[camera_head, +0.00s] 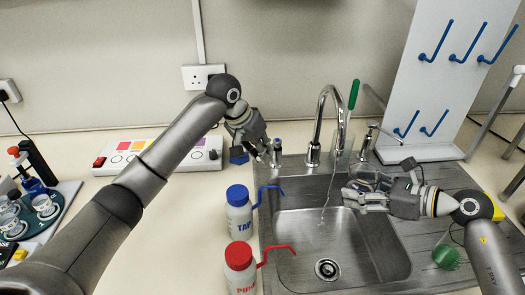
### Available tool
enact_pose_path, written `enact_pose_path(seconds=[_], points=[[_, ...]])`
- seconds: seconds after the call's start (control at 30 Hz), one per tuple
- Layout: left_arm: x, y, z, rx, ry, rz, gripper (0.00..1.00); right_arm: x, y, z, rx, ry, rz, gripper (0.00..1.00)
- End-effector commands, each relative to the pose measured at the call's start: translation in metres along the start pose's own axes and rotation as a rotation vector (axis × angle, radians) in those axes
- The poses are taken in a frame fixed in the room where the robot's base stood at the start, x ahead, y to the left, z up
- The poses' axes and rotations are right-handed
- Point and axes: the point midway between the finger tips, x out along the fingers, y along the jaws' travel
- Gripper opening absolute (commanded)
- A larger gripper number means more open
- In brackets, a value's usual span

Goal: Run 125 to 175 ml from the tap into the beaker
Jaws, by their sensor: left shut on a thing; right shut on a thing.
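The chrome tap (314,125) arches over the steel sink (300,214). A thin stream of water (326,196) falls from below the spout into the basin. My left gripper (264,154) is shut at the tap's left valve (277,148), apparently on its lever, which the fingers mostly hide. The clear glass beaker (368,179) is held over the basin's right side by my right gripper (352,196), shut on it. The beaker looks to be right of the stream; its water level cannot be made out.
Two white bottles, blue-capped (239,216) and red-capped (240,268), stand left of the sink. A peg board (425,105) with blue pegs stands behind right. A green-handled brush (354,95) is behind the spout. A green item (446,258) sits on the drainer.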

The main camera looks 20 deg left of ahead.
Motion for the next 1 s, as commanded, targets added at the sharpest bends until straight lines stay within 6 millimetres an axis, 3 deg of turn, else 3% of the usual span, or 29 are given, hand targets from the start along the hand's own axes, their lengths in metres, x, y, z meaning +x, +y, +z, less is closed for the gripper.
enact_pose_path(seconds=[0.2, 0.23, 0.37, 0.77, 1.0], points=[[0.000, 0.000, -0.001, -0.001, 0.003, -0.001, 0.00, 0.000, 0.000, 0.000, 0.000, -0.001, 0.000, 0.32], [0.000, 0.000, -0.001, -0.001, 0.003, -0.001, 0.16, 0.000, 0.000, 0.000, 0.000, -0.001, 0.000, 0.32], [0.000, 0.000, -0.001, -0.001, 0.003, -0.001, 0.33, 0.000, 0.000, 0.000, 0.000, -0.001, 0.000, 0.32], [-0.005, 0.000, -0.001, -0.002, 0.003, -0.001, 0.34, 0.000, 0.000, 0.000, 0.000, -0.001, 0.000, 0.32], [-0.048, 0.000, -0.002, 0.000, 0.006, -0.001, 0.34, 0.000, 0.000, 0.000, 0.000, -0.001, 0.000, 0.32]])
